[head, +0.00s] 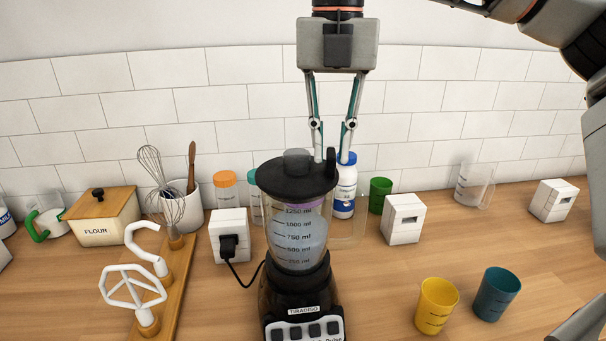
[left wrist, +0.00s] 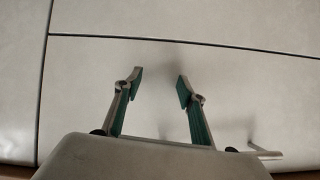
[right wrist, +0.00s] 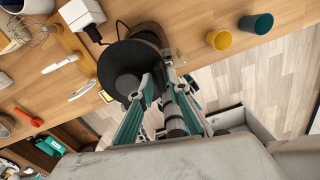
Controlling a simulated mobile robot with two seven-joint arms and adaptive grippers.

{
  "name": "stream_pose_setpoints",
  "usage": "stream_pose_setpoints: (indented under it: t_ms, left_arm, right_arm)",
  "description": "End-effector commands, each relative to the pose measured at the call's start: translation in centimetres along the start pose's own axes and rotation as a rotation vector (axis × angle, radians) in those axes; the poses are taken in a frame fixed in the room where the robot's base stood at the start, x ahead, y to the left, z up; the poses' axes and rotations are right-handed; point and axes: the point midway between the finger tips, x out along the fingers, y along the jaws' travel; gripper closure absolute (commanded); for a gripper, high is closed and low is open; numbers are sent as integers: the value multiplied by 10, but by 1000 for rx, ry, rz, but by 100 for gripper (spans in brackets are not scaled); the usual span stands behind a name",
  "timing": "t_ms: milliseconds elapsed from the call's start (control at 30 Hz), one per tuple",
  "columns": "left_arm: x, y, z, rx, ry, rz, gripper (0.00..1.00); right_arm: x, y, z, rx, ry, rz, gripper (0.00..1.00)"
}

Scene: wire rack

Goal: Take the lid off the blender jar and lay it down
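The blender (head: 300,285) stands on the counter, with a clear jar (head: 297,232) marked in ml. Its black round lid (head: 283,182) sits on the jar and has a grey-black knob (head: 297,160) and a small upright tab (head: 331,160) at its right edge. The lid also shows in the right wrist view (right wrist: 112,68). My right gripper (head: 331,157) points down at the lid's right edge, its fingers apart on either side of the tab, with gaps visible. My left gripper (left wrist: 160,82) is open and empty before a pale panel, and is not in the head view.
Right of the blender are a yellow cup (head: 437,305), a teal cup (head: 497,293) and a white block (head: 403,218). A white bottle (head: 345,190) stands behind. Left are a socket block (head: 231,235) and a wooden utensil stand (head: 172,290). Counter at right is partly free.

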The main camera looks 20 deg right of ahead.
Motion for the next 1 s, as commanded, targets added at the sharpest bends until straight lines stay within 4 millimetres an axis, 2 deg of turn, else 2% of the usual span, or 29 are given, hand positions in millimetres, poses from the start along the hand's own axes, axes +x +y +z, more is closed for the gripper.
stream_pose_setpoints:
  t_ms: [133, 167, 200, 233, 567, 1000]
  left_arm:
    - [-1, 0, 2, 0, -4, 1, 60]
    - [-1, 1, 3, 0, -6, 1, 60]
    - [-2, 1, 4, 0, -7, 1, 60]
    - [-2, 1, 4, 0, -8, 1, 60]
    - [-2, 1, 10, 1, -20, 1, 60]
    - [-7, -1, 0, 0, -16, 0, 60]
  right_arm:
    - [0, 0, 0, 0, 0, 0, 83]
    - [0, 0, 0, 0, 0, 0, 86]
    - [0, 0, 0, 0, 0, 0, 96]
    - [0, 0, 0, 0, 0, 0, 100]
    - [-2, 0, 0, 0, -1, 1, 100]
    - [-9, 0, 0, 0, -1, 1, 100]
